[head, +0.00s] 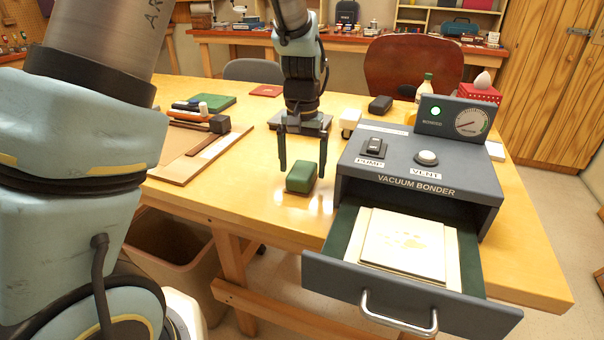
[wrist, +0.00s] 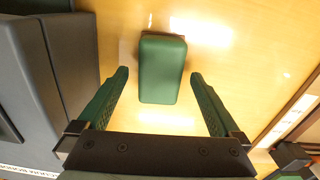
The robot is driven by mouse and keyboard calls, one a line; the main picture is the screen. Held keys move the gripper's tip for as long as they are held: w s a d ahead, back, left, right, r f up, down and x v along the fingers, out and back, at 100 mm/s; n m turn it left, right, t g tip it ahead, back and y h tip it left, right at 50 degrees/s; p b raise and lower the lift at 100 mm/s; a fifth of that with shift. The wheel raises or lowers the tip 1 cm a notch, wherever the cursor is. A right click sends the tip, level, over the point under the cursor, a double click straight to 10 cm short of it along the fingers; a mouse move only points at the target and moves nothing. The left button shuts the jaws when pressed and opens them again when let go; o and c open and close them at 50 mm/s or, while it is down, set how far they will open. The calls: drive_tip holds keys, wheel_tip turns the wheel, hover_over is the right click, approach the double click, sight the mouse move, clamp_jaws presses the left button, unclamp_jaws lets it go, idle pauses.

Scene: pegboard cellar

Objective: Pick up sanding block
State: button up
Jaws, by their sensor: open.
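The sanding block appears to be the green, rounded block (head: 301,177) lying on the wooden table, left of the vacuum bonder. It also shows in the wrist view (wrist: 162,68), between and a little beyond my fingers. My gripper (head: 302,170) is open and points down above the table around the block, with one finger to each side. In the wrist view my gripper (wrist: 163,98) shows clear gaps between the block and both fingers. Nothing is held.
The vacuum bonder (head: 419,187) stands close to the right, its drawer (head: 408,300) pulled out with a pale panel (head: 404,247) inside. Boards with tools (head: 200,160) lie to the left. A dark block (head: 380,104) and a bottle (head: 424,87) stand behind. Table in front of the block is clear.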

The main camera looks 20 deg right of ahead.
sight(302, 169)
drive_tip(key=shift+f, duration=0.95)
drive_tip(key=c, duration=1.5)
wheel_tip(302, 169, up, 10)
drive_tip(key=shift+r+b, duration=0.1)
drive_tip(key=shift+b, duration=0.5)
